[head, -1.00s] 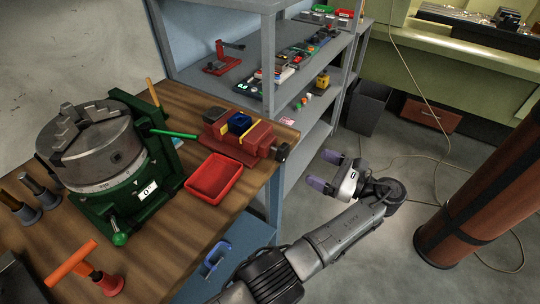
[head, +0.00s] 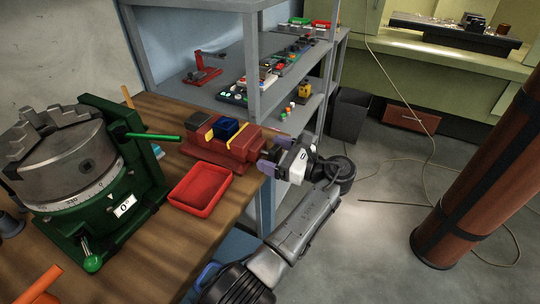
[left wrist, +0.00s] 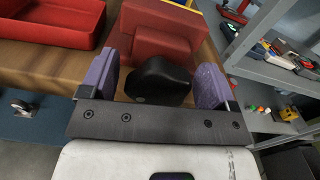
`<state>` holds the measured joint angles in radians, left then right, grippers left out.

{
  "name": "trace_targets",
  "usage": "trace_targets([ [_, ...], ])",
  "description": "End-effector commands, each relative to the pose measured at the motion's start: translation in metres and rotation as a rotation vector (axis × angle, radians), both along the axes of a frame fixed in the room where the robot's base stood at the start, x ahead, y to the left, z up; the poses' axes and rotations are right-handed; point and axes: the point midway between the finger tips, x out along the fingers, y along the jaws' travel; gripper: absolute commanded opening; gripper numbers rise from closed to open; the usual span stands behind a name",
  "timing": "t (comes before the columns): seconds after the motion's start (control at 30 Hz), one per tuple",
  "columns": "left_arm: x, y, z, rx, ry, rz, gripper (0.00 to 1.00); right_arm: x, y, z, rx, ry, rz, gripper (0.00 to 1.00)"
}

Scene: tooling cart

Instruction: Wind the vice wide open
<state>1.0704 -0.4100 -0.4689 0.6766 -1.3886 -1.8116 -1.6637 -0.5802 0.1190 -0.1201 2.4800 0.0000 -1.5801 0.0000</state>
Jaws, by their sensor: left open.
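The red vice (head: 222,153) stands near the right edge of the wooden bench, with a blue block (head: 227,129) between its yellow-edged jaws. Its red body (left wrist: 160,35) fills the top of the left wrist view. The black knob (left wrist: 160,80) on the vice's near end sits between the purple fingers of my left gripper (left wrist: 158,84). The fingers are apart, with a gap visible on either side of the knob. In the head view my left gripper (head: 273,154) is at the vice's right end and largely hides the knob. My right gripper is not in view.
A red tray (head: 201,186) lies in front of the vice. A green rotary table with a grey chuck (head: 67,160) stands at left, its green handle (head: 153,137) reaching towards the vice. Grey shelving (head: 257,60) rises behind. Open floor lies to the right.

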Motion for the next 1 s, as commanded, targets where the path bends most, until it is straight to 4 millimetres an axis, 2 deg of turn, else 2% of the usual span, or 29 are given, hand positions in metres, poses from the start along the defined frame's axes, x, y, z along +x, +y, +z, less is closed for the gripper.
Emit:
trace_targets([
  [0.2,-0.0001,-0.0001,0.0003,0.0,0.0,0.0,0.81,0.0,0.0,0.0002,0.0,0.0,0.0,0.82],
  [0.7,-0.0002,0.0001,-0.0002,0.0,0.0,0.001,0.33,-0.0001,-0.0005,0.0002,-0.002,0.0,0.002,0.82],
  [1.0,-0.0007,0.0004,0.0018,-0.02,-0.049,0.001,0.33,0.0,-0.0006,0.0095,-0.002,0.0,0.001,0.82],
])
